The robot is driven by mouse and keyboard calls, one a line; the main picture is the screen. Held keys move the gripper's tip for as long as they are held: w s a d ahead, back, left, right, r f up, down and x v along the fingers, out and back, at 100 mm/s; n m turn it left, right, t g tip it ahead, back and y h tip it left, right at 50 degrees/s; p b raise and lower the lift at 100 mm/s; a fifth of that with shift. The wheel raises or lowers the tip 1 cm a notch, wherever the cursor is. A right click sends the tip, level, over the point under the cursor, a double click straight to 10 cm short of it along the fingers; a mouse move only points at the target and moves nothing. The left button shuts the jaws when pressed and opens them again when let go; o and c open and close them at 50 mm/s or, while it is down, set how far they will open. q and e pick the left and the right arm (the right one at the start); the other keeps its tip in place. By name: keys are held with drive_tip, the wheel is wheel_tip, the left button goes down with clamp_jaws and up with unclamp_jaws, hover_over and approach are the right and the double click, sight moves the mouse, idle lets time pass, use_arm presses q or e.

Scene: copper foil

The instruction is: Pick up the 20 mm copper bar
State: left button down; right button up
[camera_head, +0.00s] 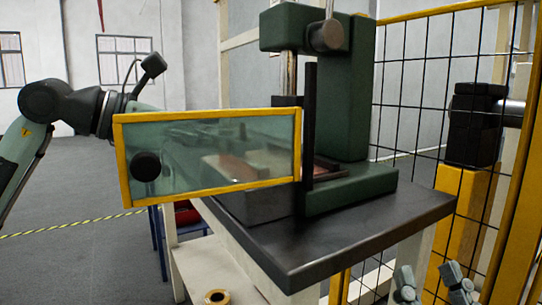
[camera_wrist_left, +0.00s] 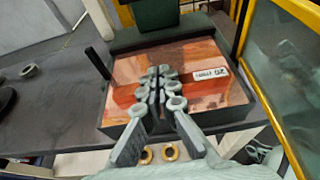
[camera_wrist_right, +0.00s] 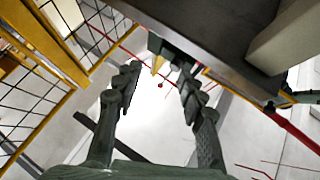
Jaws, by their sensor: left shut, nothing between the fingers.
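In the left wrist view a wide, shiny copper piece (camera_wrist_left: 198,62) with a small white label (camera_wrist_left: 212,75) lies in a dark tray (camera_wrist_left: 235,112) under the press. The label is too blurred to read surely, and I cannot tell whether this is the 20 mm bar. My left gripper (camera_wrist_left: 160,75) is shut and empty, its fingertips over the middle of the copper; contact cannot be told. In the head view the copper (camera_head: 235,167) shows dimly through the guard, which obscures my left gripper. My right gripper (camera_wrist_right: 158,82) is open and empty; its fingers (camera_head: 435,285) show low at right.
A yellow-framed clear guard (camera_head: 212,112) stands before the green press (camera_head: 345,95) on a dark table (camera_head: 345,240). Yellow-framed mesh fencing (camera_head: 410,75) stands right. A grey ring (camera_wrist_left: 29,70) lies on the table.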

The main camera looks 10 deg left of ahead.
use_arm(q)
drive_tip(key=shift+s+a+f+b, duration=0.4)
drive_tip(key=shift+a+f, duration=0.1)
drive_tip(key=shift+f, duration=0.15)
drive_tip(key=shift+s+a+r, duration=0.1)
drive_tip(key=shift+s+a, duration=0.05)
drive_tip(key=shift+s, duration=0.05)
use_arm(e)
drive_tip(key=shift+s+d+r+t, duration=0.7)
drive_tip(key=shift+s+r+t, duration=0.1)
drive_tip(key=shift+t, duration=0.3)
use_arm(q)
drive_tip(key=shift+r+p, duration=0.8)
drive_tip(key=shift+r, duration=0.05)
use_arm(e)
drive_tip(key=shift+w+a+r, duration=0.1)
drive_tip(key=shift+r, duration=0.4)
